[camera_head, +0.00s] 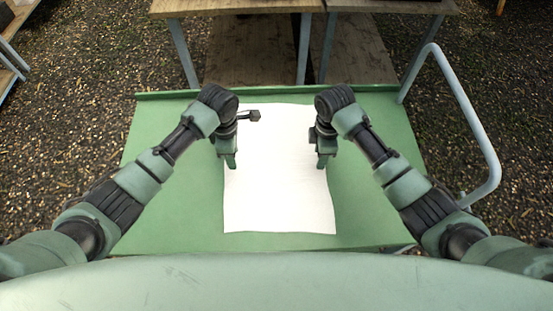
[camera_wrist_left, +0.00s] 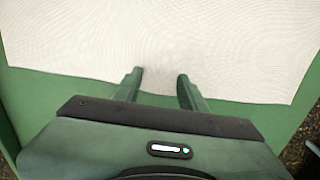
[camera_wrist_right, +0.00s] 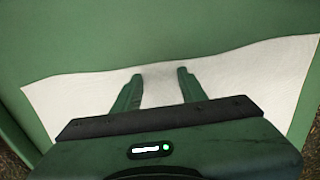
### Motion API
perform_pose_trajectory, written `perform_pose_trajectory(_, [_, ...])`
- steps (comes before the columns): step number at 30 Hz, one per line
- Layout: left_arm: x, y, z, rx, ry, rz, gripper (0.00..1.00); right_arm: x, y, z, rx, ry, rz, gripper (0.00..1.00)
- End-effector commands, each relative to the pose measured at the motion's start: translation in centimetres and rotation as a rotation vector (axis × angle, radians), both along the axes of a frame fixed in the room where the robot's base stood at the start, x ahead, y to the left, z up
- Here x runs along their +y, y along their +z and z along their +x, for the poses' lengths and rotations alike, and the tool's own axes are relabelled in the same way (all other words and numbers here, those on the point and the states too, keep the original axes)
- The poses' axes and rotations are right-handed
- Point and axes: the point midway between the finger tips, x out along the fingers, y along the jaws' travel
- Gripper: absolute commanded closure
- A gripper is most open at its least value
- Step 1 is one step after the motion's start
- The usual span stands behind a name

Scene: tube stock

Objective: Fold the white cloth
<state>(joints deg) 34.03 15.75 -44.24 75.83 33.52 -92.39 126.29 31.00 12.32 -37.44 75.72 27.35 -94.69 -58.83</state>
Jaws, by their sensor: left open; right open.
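The white cloth (camera_head: 278,190) lies spread out flat on the green cart top, longer front to back than wide. My left gripper (camera_head: 232,165) is over its left edge, and my right gripper (camera_head: 322,164) is over its right edge. In the left wrist view, the open fingers (camera_wrist_left: 160,78) are at the edge of the cloth (camera_wrist_left: 160,35), with nothing seen between them but cloth and green surface. In the right wrist view, the open fingers (camera_wrist_right: 162,74) straddle a strip of the cloth (camera_wrist_right: 225,75). Whether the fingertips touch the cloth cannot be told.
The green cart top (camera_head: 165,225) has bare room left and right of the cloth and a raised lip at the back. A grey-blue handle rail (camera_head: 470,105) rises at the right. Wooden tables (camera_head: 235,6) stand behind the cart on littered ground.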

Motion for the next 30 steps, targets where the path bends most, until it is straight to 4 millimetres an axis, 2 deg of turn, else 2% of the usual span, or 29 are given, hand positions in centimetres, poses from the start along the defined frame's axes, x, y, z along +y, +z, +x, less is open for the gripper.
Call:
perform_pose_trajectory(18, [-0.01, -0.45, -0.01, 0.000, 0.000, 0.000, 0.58, 0.01, -0.43, -0.06, 0.002, 0.000, 0.000, 0.58])
perform_pose_trajectory(27, [0.01, -0.48, -0.03, 0.001, 0.000, 0.000, 1.00, 0.00, -0.45, -0.08, 0.002, 0.000, 0.000, 1.00])
perform_pose_trajectory(30, [0.02, -0.49, -0.03, 0.001, 0.000, 0.000, 1.00, -0.01, -0.46, -0.09, 0.002, 0.000, 0.000, 1.00])
